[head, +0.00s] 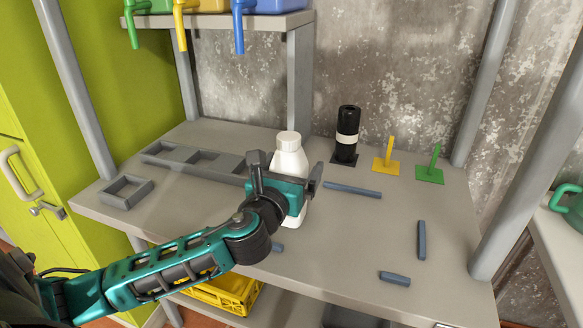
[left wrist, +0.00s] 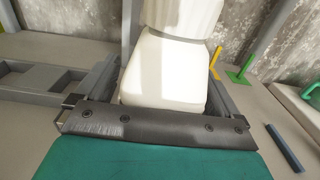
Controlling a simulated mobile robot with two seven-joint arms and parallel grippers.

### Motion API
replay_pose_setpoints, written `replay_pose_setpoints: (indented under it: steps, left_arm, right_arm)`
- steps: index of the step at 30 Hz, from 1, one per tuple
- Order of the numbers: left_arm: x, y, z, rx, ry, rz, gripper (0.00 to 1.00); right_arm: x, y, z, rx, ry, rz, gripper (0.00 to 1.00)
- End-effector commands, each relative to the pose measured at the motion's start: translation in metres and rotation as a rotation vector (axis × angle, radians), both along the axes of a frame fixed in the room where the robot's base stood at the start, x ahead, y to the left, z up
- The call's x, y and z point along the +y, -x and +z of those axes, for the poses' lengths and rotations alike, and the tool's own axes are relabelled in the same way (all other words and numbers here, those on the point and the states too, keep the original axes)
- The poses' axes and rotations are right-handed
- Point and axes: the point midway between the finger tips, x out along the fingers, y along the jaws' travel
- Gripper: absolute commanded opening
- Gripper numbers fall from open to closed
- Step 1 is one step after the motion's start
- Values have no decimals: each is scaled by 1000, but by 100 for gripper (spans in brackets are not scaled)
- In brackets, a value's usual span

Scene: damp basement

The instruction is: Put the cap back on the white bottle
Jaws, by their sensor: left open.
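The white bottle (head: 291,161) stands upright on the grey table, behind my left gripper. A white cap (head: 288,140) sits on its top; whether it is fastened I cannot tell. In the left wrist view the bottle's shoulder (left wrist: 165,72) fills the middle, with the ribbed cap (left wrist: 185,14) above it, cut by the top edge. My left gripper (head: 286,178) is open, with one finger on each side of the bottle; the gripper hides part of the bottle's lower body. Whether the fingers touch it I cannot tell. My right gripper is not in view.
The table (head: 330,250) holds several blue bars (head: 352,190), grey trays (head: 125,192), a black cylinder (head: 347,125), a yellow stand (head: 387,166) and a green stand (head: 430,174). Spouted jugs stand on a shelf (head: 220,20) above. Grey posts frame the table.

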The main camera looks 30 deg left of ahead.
Motion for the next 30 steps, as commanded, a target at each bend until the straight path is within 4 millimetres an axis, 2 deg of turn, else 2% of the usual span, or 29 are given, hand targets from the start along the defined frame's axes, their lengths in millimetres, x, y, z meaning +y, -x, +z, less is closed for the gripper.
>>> replay_pose_setpoints:
  steps: [5,8,21,30]
  left_arm:
    - [-1,4,3,2,0,-1,96]
    - [-4,17,3,3,0,-2,96]
    - [-23,95,3,3,1,-1,96]
    - [-28,116,4,0,0,0,96]
  right_arm:
    - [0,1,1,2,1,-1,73]
    - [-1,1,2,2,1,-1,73]
    - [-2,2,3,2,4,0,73]
    - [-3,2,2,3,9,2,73]
